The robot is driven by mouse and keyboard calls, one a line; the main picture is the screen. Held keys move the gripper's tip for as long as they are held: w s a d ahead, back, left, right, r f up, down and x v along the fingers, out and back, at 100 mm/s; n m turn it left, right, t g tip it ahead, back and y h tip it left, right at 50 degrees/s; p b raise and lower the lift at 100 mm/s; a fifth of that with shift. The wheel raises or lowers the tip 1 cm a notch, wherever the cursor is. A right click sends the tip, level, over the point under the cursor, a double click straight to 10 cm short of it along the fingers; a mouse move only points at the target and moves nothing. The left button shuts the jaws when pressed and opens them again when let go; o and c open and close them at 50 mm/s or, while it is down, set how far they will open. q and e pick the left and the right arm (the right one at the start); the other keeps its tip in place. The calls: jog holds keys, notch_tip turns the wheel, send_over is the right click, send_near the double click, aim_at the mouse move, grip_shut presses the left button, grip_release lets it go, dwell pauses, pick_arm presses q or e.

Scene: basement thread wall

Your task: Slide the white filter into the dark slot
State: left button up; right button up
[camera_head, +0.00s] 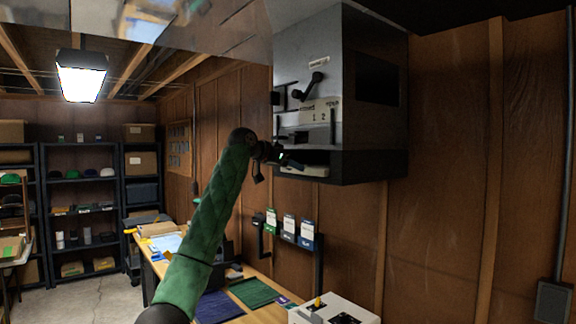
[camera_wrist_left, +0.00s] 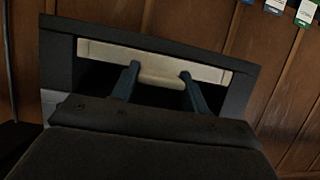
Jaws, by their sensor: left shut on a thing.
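The white filter (camera_wrist_left: 100,51) shows as a long pale bar with a raised middle grip, lying along one long edge of the dark slot (camera_wrist_left: 98,76). In the head view, the filter (camera_head: 312,171) is a thin white strip at the low opening of the grey wall unit (camera_head: 360,125). My left gripper (camera_head: 284,160) is at that opening. In the left wrist view, its two blue fingers (camera_wrist_left: 160,78) are shut on the filter's middle grip, one on each side. How deep the filter sits is hidden. My right gripper is not in view.
The unit has a black lever (camera_head: 308,87) above the slot. Below it, a wooden workbench (camera_head: 264,316) holds mats and a white box (camera_head: 335,310). Small cards (camera_head: 289,224) hang on the wall beneath the unit. Shelves (camera_head: 88,190) stand at the far left.

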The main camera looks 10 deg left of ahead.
pick_arm(q)
jog(key=shift+f, duration=0.1)
dwell(0.7)
jog(key=shift+d, duration=0.1)
jog(key=shift+w, duration=0.1)
jog(key=shift+w+d+p, duration=0.1)
jog(key=shift+w+p, duration=0.05)
jog(key=shift+p, duration=0.15)
jog(key=shift+w+d, duration=0.2)
jog(key=shift+w, duration=0.05)
jog(key=o, duration=1.1)
